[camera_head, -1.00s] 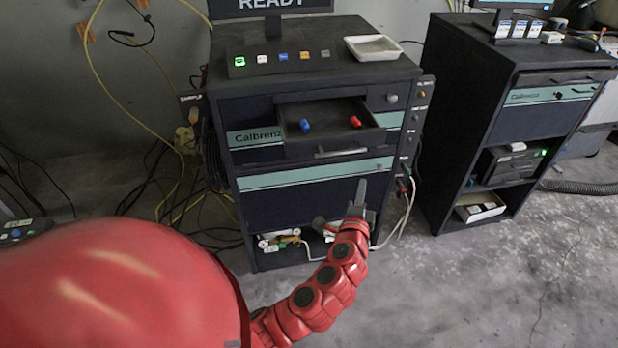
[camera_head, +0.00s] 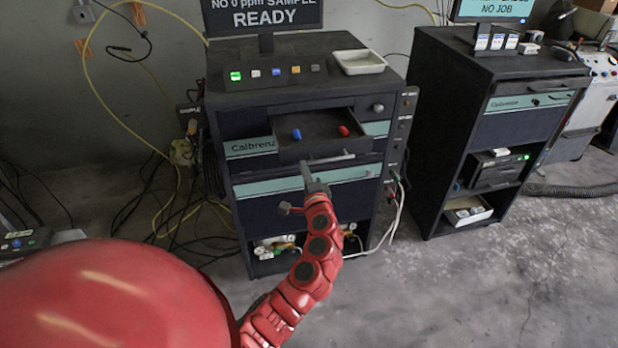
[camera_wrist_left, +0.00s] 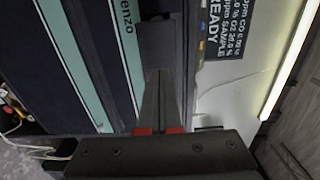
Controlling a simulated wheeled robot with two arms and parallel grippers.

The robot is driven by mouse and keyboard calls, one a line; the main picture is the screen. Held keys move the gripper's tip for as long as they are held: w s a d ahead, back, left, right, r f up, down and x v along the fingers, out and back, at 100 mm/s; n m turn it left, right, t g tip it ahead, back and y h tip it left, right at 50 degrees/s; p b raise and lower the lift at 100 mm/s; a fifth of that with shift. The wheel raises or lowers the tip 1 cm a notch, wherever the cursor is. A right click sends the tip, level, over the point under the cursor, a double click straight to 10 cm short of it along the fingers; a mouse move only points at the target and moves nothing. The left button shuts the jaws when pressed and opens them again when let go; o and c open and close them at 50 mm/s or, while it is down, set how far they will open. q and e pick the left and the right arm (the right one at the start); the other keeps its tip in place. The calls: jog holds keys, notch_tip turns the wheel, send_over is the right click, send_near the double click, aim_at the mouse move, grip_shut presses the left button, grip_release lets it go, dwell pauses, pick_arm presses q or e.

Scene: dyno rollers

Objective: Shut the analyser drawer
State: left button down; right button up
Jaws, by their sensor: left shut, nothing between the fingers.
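The analyser (camera_head: 300,210) is a dark cabinet with teal stripes. Its drawer (camera_head: 322,148) stands pulled out from the upper front, with a pale bar handle (camera_head: 335,159) on its face. A blue piece (camera_head: 296,134) and a red piece (camera_head: 343,130) are in it. My left gripper (camera_head: 305,170) is shut and empty, its tip at the left part of the drawer front. I cannot tell whether it touches. In the left wrist view the closed fingers (camera_wrist_left: 158,95) point towards a dark part of the analyser front. My right gripper is not in view.
A white tray (camera_head: 360,62), a row of coloured buttons and a monitor (camera_head: 265,16) are on top of the analyser. A second cabinet (camera_head: 440,130) stands to the right. Cables hang at the left, and pale cables (camera_head: 398,215) at the right side. The floor in front is clear at the right.

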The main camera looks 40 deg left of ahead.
aim_at(299, 155)
pick_arm(q)
jog(key=shift+p+x, duration=0.45)
jog(key=shift+x, duration=1.35)
jog(key=shift+w, duration=0.1)
